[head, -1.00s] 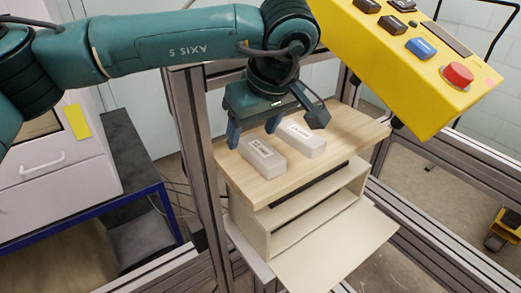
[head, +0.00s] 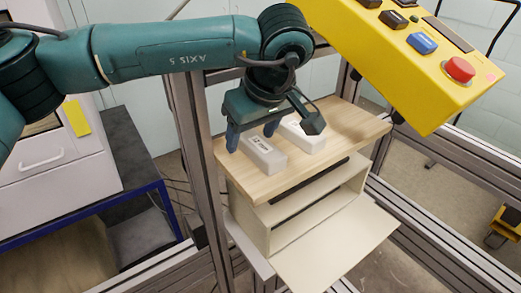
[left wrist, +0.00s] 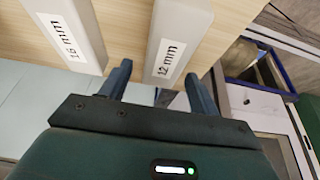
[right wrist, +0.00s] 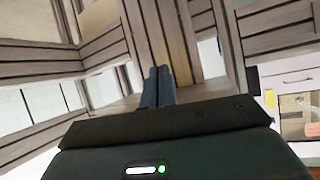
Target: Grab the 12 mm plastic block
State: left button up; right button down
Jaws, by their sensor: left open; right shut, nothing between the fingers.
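The 12 mm block (head: 265,160) is a light grey bar with a white label, lying on the wooden top. In the left wrist view the 12 mm block (left wrist: 178,30) lies ahead, its near end in line with the gap between my fingers. My left gripper (head: 252,134) is open and empty above the block's back end; it also shows in the left wrist view (left wrist: 160,86). I cannot tell whether the fingers reach down beside the block. My right gripper (right wrist: 158,86) is shut and empty in the right wrist view, away from the blocks.
A similar 16 mm block (left wrist: 65,35) lies beside the 12 mm one and also shows in the head view (head: 303,139). Both rest on the wooden board (head: 350,130) above a beige shelf box (head: 312,215). A yellow button box (head: 400,60) hangs close at the right.

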pick_arm(q)
jog(key=shift+c, duration=0.3)
jog(key=c, duration=1)
jog(key=shift+r, duration=0.1)
jog(key=shift+c, duration=0.2)
